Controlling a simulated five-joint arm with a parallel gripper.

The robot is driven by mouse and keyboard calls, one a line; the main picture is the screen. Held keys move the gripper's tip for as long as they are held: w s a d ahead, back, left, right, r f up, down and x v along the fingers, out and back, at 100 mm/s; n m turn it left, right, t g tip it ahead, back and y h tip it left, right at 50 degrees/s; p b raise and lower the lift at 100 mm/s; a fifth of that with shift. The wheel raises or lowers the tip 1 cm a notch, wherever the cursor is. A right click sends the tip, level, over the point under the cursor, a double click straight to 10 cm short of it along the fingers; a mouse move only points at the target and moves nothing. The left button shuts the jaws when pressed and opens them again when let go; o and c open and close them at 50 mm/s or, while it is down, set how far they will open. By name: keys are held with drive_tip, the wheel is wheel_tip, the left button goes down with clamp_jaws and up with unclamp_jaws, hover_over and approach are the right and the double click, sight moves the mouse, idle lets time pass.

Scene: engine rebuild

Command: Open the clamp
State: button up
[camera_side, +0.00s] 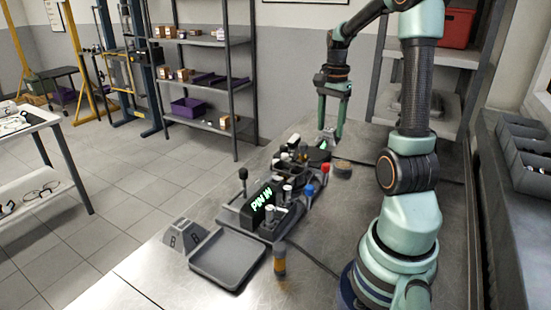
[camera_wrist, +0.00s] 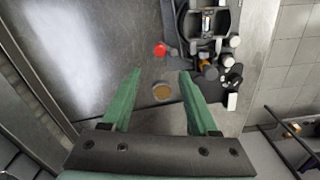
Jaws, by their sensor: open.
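My gripper (camera_side: 332,120) points down over the far end of the metal bench, its two green fingers apart. In the wrist view the open fingers (camera_wrist: 160,74) have nothing between their tips but the bench surface and a small round brown-topped piece (camera_wrist: 162,91) lying further down. The dark fixture (camera_side: 290,180) with several small parts stands on the bench; its far end is near the fingers in the side view. In the wrist view the fixture (camera_wrist: 208,20) lies to the upper right, outside the fingers. I cannot tell which part is the clamp.
A red knob (camera_wrist: 160,49) shows beyond the fingertips. On the bench are a lit green display (camera_side: 262,204), an empty grey tray (camera_side: 228,258), a block marked B (camera_side: 183,236) and an orange-banded cylinder (camera_side: 280,262). Bench room is clear at the near left.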

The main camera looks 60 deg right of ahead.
sight(326, 164)
wheel_tip(326, 164, down, 12)
drive_tip(key=shift+r, duration=0.2)
idle(0.4)
clamp_jaws()
